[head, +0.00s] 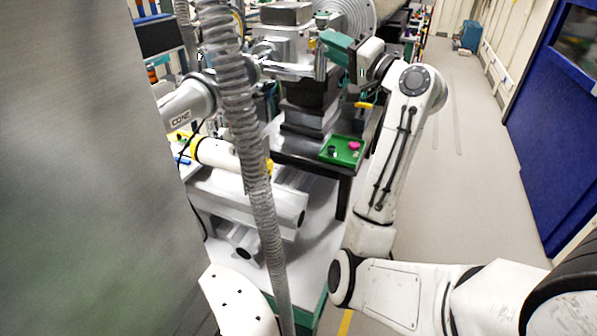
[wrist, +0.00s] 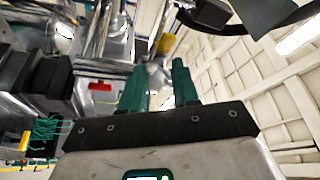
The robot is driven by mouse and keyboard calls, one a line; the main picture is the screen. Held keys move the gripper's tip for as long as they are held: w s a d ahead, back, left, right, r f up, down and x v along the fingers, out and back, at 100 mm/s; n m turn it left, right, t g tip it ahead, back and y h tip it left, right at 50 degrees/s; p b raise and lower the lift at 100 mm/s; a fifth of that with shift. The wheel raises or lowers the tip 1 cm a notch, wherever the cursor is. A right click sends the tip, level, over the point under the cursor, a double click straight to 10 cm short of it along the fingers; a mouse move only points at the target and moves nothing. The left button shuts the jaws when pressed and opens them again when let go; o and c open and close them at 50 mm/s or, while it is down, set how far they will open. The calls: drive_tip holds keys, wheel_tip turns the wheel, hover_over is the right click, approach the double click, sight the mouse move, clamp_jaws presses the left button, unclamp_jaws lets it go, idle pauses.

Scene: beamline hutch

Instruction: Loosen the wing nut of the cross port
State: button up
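My gripper (head: 338,50) has green fingers and is at the right side of the metal vacuum chamber with the cross port (head: 285,52) in the head view. In the wrist view the two fingers of my gripper (wrist: 158,68) stand apart with a gap between them. A small yellow part (wrist: 166,43) lies just beyond the fingertips; a yellow part also shows by the chamber in the head view (head: 312,43). I cannot tell whether it is the wing nut. Shiny metal tubing shows beyond and left of the fingers. No contact with the fingers can be made out.
A green tray (head: 342,151) with a pink and a dark piece sits on the dark table below the chamber. A ribbed hose (head: 245,130) hangs in front. Another white arm marked CONE (head: 190,105) stands left. The floor aisle (head: 470,150) at right is clear beside a blue cabinet (head: 555,130).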

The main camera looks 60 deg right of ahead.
drive_tip(key=s+a+m+g+p, duration=0.3)
drive_tip(key=s+m, duration=0.4)
drive_tip(key=s, duration=0.4)
drive_tip(key=w+a+f+n+g+y, duration=0.2)
drive_tip(key=w+a+f+n, duration=0.15)
drive_tip(key=f, duration=0.35)
drive_tip(key=w+a+f+n+g+y, duration=0.1)
drive_tip(key=w+a+f+n+g, duration=0.1)
drive_tip(key=w+a+f, duration=0.4)
drive_tip(key=s+a+f+n+g+y+p, duration=0.1)
drive_tip(key=s+a+f+n+g+y, duration=0.1)
drive_tip(key=a+f+n+g, duration=0.3)
drive_tip(key=shift+a+f+n, duration=0.75)
drive_tip(key=shift+a+f, duration=1.45)
drive_tip(key=shift+f, duration=3.25)
drive_tip(key=shift+w, duration=0.1)
